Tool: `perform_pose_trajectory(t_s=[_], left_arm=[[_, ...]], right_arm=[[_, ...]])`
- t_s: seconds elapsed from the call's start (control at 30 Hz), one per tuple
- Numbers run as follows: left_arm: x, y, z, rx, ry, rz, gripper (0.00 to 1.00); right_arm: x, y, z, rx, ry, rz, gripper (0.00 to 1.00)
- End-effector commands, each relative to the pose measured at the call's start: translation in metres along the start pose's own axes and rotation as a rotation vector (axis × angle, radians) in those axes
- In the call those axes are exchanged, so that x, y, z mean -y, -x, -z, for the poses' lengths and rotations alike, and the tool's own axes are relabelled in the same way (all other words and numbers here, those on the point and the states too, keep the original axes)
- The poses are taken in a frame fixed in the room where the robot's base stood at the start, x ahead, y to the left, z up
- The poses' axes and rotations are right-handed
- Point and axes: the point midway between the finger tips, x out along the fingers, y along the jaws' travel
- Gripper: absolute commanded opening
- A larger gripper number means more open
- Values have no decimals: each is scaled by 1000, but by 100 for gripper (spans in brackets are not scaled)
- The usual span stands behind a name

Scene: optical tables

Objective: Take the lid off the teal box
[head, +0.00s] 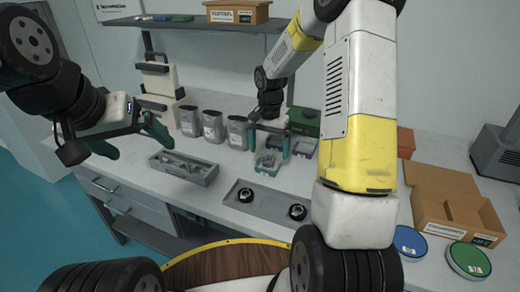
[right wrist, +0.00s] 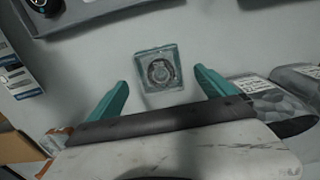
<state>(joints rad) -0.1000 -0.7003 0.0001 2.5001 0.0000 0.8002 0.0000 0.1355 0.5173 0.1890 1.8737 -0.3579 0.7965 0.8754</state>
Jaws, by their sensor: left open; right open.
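The teal box (head: 267,164) stands on the table near the middle of the head view. In the right wrist view the small square teal box (right wrist: 158,69) shows a clear top with a dark round thing visible under it; the lid's edge cannot be told apart from the box. My right gripper (head: 269,142) is open above the box. In the right wrist view its two teal fingers (right wrist: 160,82) are apart, with the box beyond and between them, and nothing is held. My left gripper (head: 132,141) is open and empty, at the left over the table's edge.
A grey tray (head: 184,167) lies left of the box, and a grey plate (head: 242,207) with two black round parts lies in front. A green box (head: 304,121) and a cardboard box (head: 440,198) are to the right.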

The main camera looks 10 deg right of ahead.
Motion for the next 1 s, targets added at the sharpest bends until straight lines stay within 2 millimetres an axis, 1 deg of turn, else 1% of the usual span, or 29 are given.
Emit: perform_pose_trajectory(t_s=[0.03, 0.1, 0.2, 0.43, 0.47, 0.5, 0.77, 0.8, 0.83, 1.0], left_arm=[[0, 0, 0, 0, 0, 0, 94], [0, 0, 0, 0, 0, 0, 94], [0, 0, 0, 0, 0, 0, 94], [0, 0, 0, 0, 0, 0, 94], [0, 0, 0, 0, 0, 0, 94], [0, 0, 0, 0, 0, 0, 94], [0, 0, 0, 0, 0, 0, 94], [0, 0, 0, 0, 0, 0, 94], [0, 0, 0, 0, 0, 0, 94], [0, 0, 0, 0, 0, 0, 94]], right_arm=[[0, -10, 0, 4, -1, -1, 95], [0, -18, 0, 2, 0, -2, 95], [0, -26, 0, 1, 0, 0, 95], [0, -28, 0, 0, 0, 0, 95], [0, -28, 0, 0, 0, 0, 93], [0, -28, 0, 0, 0, 0, 85], [0, -28, 0, 0, 0, 1, 34], [0, -28, 0, -1, 0, 1, 26], [0, -28, 0, -1, 0, 1, 23], [0, -27, 0, -1, 0, 1, 23]])
